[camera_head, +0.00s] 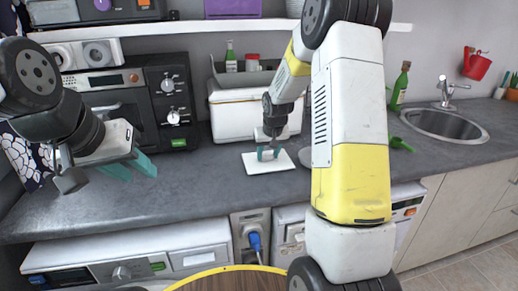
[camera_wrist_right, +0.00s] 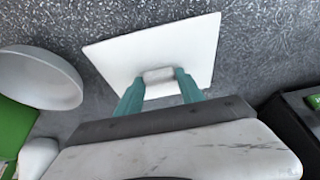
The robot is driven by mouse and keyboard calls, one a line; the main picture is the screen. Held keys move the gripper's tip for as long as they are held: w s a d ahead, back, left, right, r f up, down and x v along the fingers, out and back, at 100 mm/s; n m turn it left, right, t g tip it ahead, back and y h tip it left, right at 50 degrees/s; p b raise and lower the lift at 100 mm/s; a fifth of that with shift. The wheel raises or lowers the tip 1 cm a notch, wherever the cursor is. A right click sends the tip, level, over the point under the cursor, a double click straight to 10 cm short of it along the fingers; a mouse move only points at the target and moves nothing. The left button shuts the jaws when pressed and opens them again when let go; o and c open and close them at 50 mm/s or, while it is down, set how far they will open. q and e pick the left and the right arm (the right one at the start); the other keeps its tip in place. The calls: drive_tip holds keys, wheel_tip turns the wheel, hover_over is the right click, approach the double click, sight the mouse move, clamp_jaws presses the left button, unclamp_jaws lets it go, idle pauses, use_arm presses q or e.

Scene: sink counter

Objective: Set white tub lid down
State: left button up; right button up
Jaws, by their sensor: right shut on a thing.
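The white tub lid (camera_head: 270,166) is a flat white plate with a small raised knob. In the head view it is level at the counter top, in front of the white tub; I cannot tell whether it touches the counter. My right gripper (camera_head: 268,153) is above it, with its teal fingers shut on the knob. The right wrist view shows the lid (camera_wrist_right: 150,48) and the right gripper (camera_wrist_right: 159,83) on its knob. The white tub (camera_head: 240,118) stands open behind the lid. My left gripper (camera_head: 130,168) is open and empty over the left counter.
The grey counter (camera_head: 210,190) is clear left of the lid. A green spoon (camera_head: 400,145), a green bottle (camera_head: 400,87) and the sink (camera_head: 445,124) are to the right. A shelf (camera_head: 200,27) runs above.

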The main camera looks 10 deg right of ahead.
drive_tip(key=o, duration=1.4)
drive_tip(key=shift+f, duration=0.15)
drive_tip(key=v, duration=1.2)
drive_tip(key=s+a+r, duration=0.2)
drive_tip(key=s+r, duration=0.7)
drive_tip(key=s, duration=0.3)
drive_tip(key=s+a, duration=0.1)
drive_tip(key=s, duration=0.4)
drive_tip(key=s+a+t+y, duration=0.1)
drive_tip(key=s, duration=0.4)
drive_tip(key=s+a+y, duration=0.1)
drive_tip(key=s, duration=0.5)
drive_tip(key=shift+r+t, duration=0.3)
drive_tip(key=shift+r, duration=0.05)
